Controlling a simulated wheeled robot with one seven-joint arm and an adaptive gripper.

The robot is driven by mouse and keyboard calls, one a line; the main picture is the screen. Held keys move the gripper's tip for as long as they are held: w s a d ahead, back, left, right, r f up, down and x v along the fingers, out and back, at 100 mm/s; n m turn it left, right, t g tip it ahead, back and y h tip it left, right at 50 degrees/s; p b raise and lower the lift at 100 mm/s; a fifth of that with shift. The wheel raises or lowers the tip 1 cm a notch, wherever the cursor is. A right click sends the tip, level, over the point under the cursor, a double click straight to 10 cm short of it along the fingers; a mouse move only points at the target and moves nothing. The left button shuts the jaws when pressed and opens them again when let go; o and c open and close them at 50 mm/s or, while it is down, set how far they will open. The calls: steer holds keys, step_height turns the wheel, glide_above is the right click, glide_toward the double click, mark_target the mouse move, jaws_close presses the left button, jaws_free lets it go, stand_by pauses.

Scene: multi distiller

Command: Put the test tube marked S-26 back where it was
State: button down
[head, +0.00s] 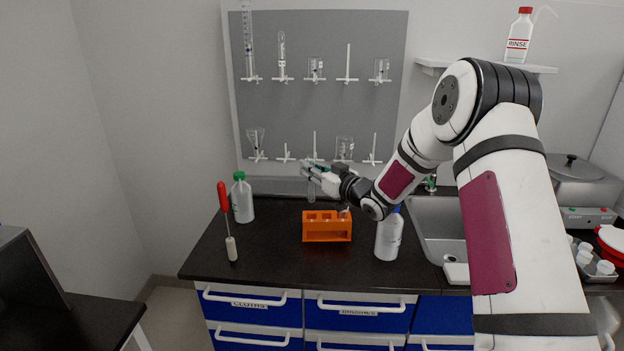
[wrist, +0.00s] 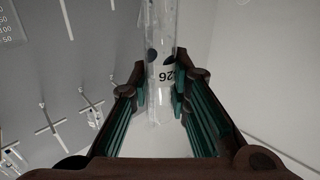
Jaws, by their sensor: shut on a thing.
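My gripper (head: 309,170) is shut on a clear glass test tube (head: 311,190), which hangs upright above the left part of the orange rack (head: 327,236). In the wrist view the test tube (wrist: 160,60) stands between the teal-padded fingers (wrist: 160,93), and a label ending in "26" is readable on it. The rack stands on the black counter. A glass tube shows at the rack's right side, partly hidden by my wrist.
A white bottle with green cap (head: 243,198) and a red-handled brush (head: 227,220) stand left of the rack. A blue-capped bottle (head: 389,236) stands close on the right, before the sink (head: 430,225). A grey pegboard (head: 330,110) with glassware is behind.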

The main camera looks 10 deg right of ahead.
mark_target(312, 199)
steer(key=shift+s+f, duration=0.1)
steer(key=shift+f, duration=1.4)
steer(key=shift+f, duration=0.1)
steer(key=shift+f, duration=0.4)
steer(key=shift+f, duration=0.15)
steer(key=c, duration=1.5)
jaws_free()
